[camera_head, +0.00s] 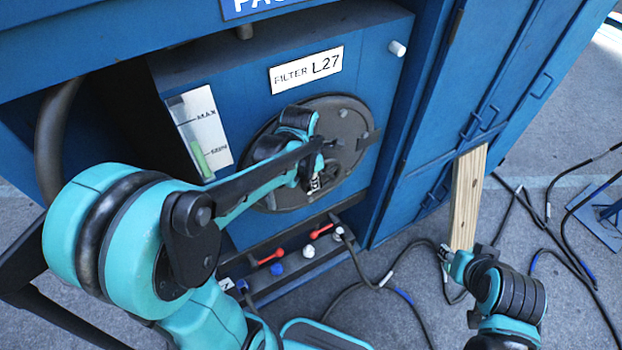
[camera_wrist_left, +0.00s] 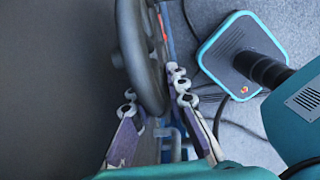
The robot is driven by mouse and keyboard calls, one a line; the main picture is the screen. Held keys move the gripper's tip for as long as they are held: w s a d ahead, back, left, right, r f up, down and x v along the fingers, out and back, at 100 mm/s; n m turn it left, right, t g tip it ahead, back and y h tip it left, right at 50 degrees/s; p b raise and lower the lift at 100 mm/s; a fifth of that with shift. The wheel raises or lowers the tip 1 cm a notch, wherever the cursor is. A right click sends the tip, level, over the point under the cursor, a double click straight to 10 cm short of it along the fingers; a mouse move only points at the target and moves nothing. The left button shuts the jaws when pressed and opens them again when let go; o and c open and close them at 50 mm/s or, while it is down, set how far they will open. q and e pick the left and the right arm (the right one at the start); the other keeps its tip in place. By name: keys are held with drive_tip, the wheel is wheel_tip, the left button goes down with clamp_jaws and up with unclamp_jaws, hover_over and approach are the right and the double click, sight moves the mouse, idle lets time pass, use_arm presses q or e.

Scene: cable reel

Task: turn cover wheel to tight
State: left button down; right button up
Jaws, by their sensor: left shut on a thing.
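The dark round filter cover (camera_head: 352,122) is set in the blue panel under the "FILTER L27" label, in the head view.
A level gauge (camera_head: 200,128) marked MAX and MIN is left of the cover. Red-handled valves (camera_head: 271,256) sit on a ledge below. Blue cabinet doors (camera_head: 490,90) stand at the right. Black cables (camera_head: 540,235) lie on the grey ground.

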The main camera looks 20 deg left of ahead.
use_arm(q)
drive_tip(key=shift+w+d+r+g+y, duration=0.1)
drive_tip(key=shift+r+g+y, duration=0.2)
drive_tip(key=shift+g+y, duration=0.45)
drive_tip(key=shift+w+r+g+y, duration=0.1)
drive_tip(key=shift+r+g+y, duration=0.15)
drive_tip(key=shift+g+y, duration=0.5)
drive_tip(key=shift+g, duration=0.3)
drive_tip(key=c, duration=1.6)
unclamp_jaws()
drive_tip(key=shift+o, duration=0.2)
drive_tip(key=v, duration=1.2)
drive_tip(key=shift+s, duration=0.15)
drive_tip(key=shift+c, duration=0.2)
